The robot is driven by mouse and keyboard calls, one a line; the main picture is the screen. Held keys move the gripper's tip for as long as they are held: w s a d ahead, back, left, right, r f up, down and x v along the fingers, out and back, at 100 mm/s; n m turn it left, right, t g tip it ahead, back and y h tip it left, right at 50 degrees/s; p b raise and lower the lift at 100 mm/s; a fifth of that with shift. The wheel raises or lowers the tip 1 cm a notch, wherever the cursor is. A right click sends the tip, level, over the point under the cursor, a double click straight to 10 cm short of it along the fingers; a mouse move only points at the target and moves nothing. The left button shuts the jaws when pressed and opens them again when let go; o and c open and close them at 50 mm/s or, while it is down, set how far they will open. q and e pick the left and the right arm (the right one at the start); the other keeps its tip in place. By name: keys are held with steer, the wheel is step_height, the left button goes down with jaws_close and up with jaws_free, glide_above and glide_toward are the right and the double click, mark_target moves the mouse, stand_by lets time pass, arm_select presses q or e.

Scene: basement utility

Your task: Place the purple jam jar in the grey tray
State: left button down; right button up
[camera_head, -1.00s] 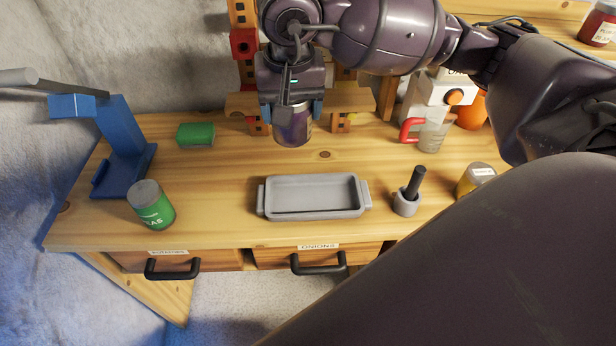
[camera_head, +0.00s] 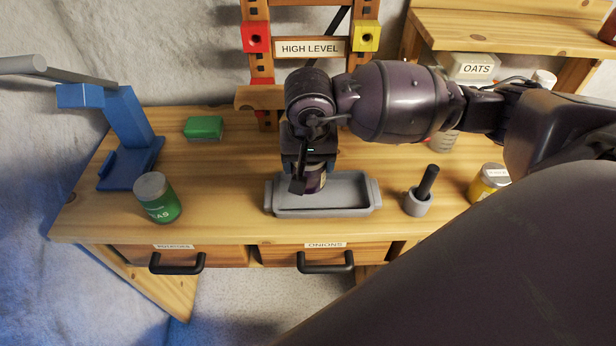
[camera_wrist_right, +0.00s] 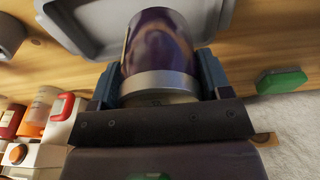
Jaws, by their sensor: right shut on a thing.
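The purple jam jar (camera_head: 313,179) is held by my right gripper (camera_head: 309,172), over the back part of the grey tray (camera_head: 345,209). In the right wrist view the purple jar (camera_wrist_right: 160,45) with its silver lid sits between both fingers of the gripper (camera_wrist_right: 160,85). The tray (camera_wrist_right: 75,30) shows behind it. The jar's base is hidden by the tray or the jar itself, so I cannot tell whether it touches the tray floor. My left gripper is not in view.
A green can (camera_head: 157,198) stands left of the tray and a mortar with pestle (camera_head: 420,195) to its right. A green box (camera_head: 204,128) and a blue stand (camera_head: 130,140) are at the left. A yellow-labelled jar (camera_head: 488,183) is at the right.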

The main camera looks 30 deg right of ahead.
steer(key=shift+f, duration=2.35)
steer(key=shift+f, duration=0.1)
steer(key=shift+f+b, duration=0.1)
steer(key=shift+b, duration=0.25)
steer(key=o, duration=1.2)
steer(key=shift+r, duration=0.5)
steer(key=r, duration=0.3)
steer(key=s+r, duration=0.1)
steer(key=r, duration=0.3)
steer(key=a+r+p, duration=0.1)
steer(key=r, duration=0.3)
steer(key=shift+s+r, duration=0.1)
steer(key=shift+s, duration=0.2)
